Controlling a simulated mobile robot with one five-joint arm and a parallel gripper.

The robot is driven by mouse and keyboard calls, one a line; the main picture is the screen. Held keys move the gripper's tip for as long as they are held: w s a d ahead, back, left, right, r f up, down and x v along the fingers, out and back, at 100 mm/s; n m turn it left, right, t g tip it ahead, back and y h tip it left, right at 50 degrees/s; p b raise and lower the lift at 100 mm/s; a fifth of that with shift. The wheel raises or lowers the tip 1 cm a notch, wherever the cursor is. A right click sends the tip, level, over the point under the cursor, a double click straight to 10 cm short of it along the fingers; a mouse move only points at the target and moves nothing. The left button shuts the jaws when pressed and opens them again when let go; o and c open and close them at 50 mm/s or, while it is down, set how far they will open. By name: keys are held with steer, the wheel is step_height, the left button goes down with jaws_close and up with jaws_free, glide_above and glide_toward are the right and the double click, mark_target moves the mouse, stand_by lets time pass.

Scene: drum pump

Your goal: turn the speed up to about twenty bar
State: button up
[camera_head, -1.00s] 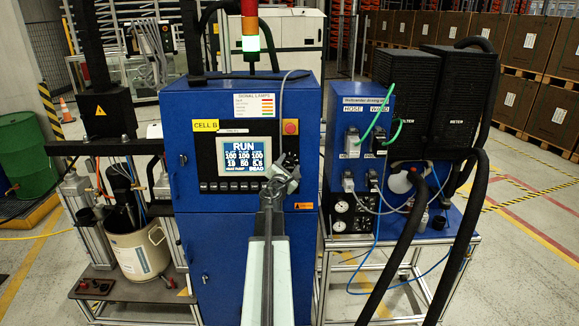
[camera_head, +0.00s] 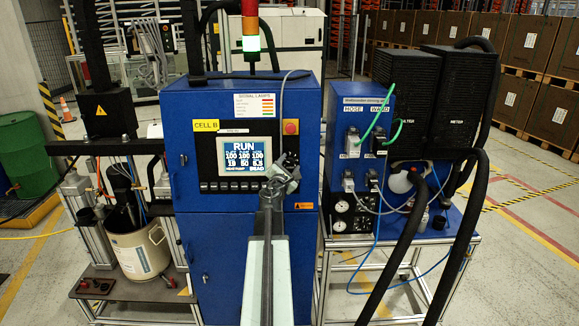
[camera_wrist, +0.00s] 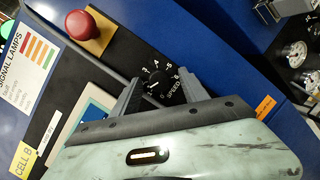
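The round black speed knob (camera_wrist: 155,84), with a numbered scale and the word SPEED, sits on the black panel in the wrist view. My gripper (camera_wrist: 162,82) has its two grey fingers apart, one on each side of the knob. Panel and lettering show between the knob and the right finger. In the head view my gripper (camera_head: 280,178) is at the right of the control panel and hides the knob. The screen (camera_head: 245,158) reads RUN with 100 three times; the smaller row below looks like 19, 50 and about 5.5, hard to read.
A red stop button (camera_wrist: 86,27) stands out above the knob; it also shows in the head view (camera_head: 291,127). The blue cabinet (camera_head: 225,250) carries the panel. A hose and wand stand (camera_head: 362,120) is close on the right. A green signal lamp (camera_head: 251,43) is lit.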

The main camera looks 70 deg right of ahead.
steer(key=shift+a, duration=0.1)
steer(key=a, duration=0.7)
steer(key=shift+s+a, duration=0.35)
steer(key=shift+s, duration=0.05)
